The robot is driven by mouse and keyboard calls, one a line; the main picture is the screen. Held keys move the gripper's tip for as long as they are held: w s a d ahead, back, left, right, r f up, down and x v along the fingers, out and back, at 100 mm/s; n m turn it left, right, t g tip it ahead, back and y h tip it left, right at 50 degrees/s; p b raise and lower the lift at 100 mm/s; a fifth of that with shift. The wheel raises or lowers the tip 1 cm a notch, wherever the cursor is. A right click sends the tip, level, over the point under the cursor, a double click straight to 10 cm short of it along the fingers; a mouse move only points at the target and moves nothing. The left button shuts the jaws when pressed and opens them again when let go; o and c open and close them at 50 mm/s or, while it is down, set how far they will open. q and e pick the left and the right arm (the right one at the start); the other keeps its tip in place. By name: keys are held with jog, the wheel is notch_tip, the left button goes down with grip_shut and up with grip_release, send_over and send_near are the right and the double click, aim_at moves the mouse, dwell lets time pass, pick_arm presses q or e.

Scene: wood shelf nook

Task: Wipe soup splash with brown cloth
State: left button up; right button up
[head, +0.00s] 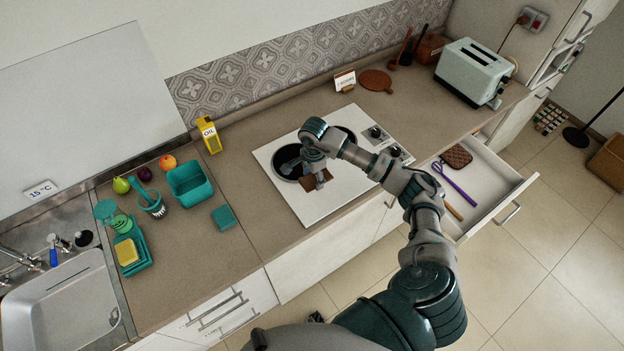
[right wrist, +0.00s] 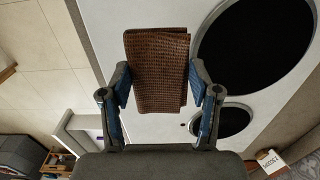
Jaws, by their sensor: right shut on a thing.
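My right gripper (head: 318,178) is over the white cooktop (head: 345,192), near its front left part. It is shut on the brown cloth (head: 308,186). In the right wrist view the folded, woven cloth (right wrist: 158,60) sits between the two fingers of the gripper (right wrist: 160,88), over the white hob surface beside a black burner (right wrist: 262,45). I cannot tell whether the cloth touches the surface. I see no soup splash; the arm, gripper and cloth cover part of the cooktop. My left gripper is not in view.
A yellow oil carton (head: 209,135), teal bin (head: 190,186) and teal block (head: 224,217) stand left of the cooktop. An open drawer (head: 497,200) at right holds a purple utensil and a brown patterned pad. A toaster (head: 473,72) stands at the back right.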

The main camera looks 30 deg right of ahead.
jog(key=shift+d+r+p, duration=0.1)
jog(key=shift+r+p, duration=0.2)
jog(key=shift+r, duration=0.5)
jog(key=shift+d+r, duration=0.1)
jog(key=shift+r, duration=0.05)
jog(key=shift+d, duration=0.15)
